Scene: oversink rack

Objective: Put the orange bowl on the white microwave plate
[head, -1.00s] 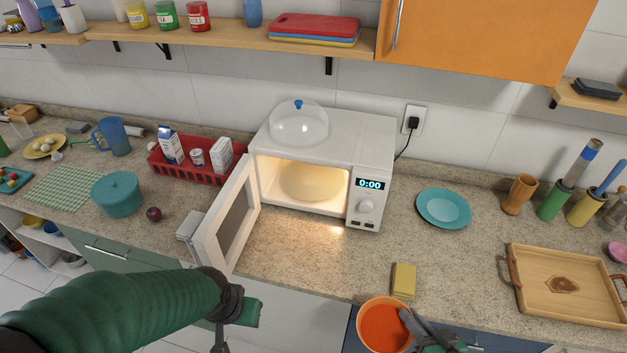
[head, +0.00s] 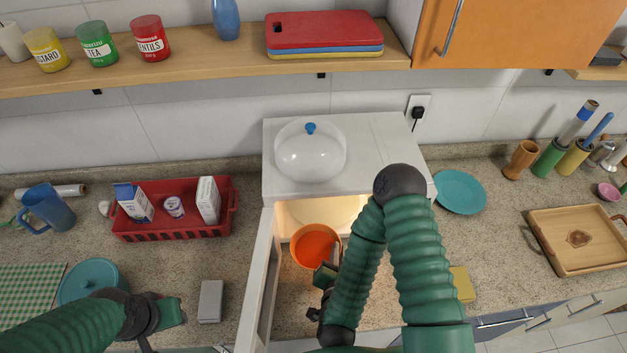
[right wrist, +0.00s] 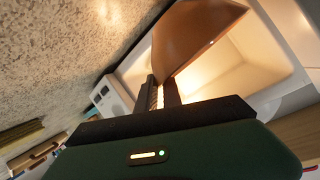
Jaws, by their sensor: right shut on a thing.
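The orange bowl (head: 315,243) is at the open front of the white microwave (head: 385,135), its inside facing up. My right gripper (head: 329,272) is shut on the bowl's near right rim. In the right wrist view the fingers (right wrist: 166,93) pinch the edge of the bowl (right wrist: 195,38), with the lit cavity behind. The microwave plate (head: 338,210) shows as a pale surface inside, partly hidden by the bowl, my right arm and the microwave top. My left gripper (head: 150,335) is low at the left, away from the bowl; its fingers are not clear.
The open microwave door (head: 262,285) stands just left of the bowl. A clear dome lid (head: 310,155) sits on the microwave. A red basket (head: 175,228), grey block (head: 210,300) and teal pot (head: 90,280) are left. A teal plate (head: 460,190) and yellow sponge (head: 462,284) are right.

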